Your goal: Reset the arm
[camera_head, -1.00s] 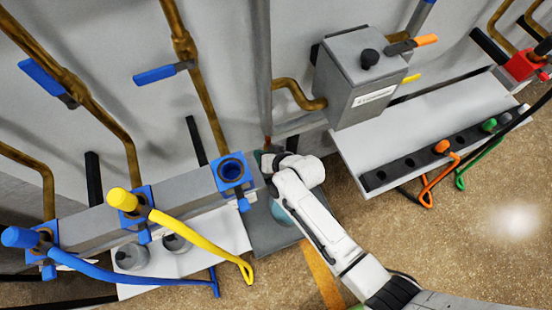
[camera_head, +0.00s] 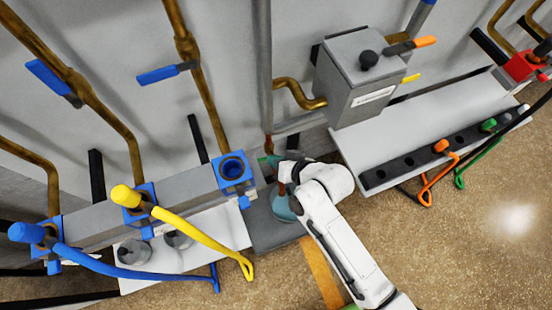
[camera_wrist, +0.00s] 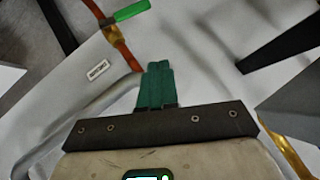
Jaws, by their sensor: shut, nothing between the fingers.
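My white arm reaches up from the bottom of the head view, with its wrist end near the wall-side fixtures. My gripper (camera_wrist: 156,85) shows in the wrist view as two green fingers pressed together, with nothing between them. The fingers point toward the grey wall (camera_wrist: 205,65) and its pipes. In the head view the gripper is mostly hidden behind my own wrist. It is just right of the blue square socket (camera_head: 233,168), apart from it as far as I can tell.
A yellow-capped hose (camera_head: 205,237) and a blue-capped hose (camera_head: 120,268) hang from the left bench. A grey box (camera_head: 362,78) with a black knob is at upper right. A white shelf (camera_head: 420,125) carries orange and green plugs. Open brown floor (camera_head: 440,250) lies at lower right.

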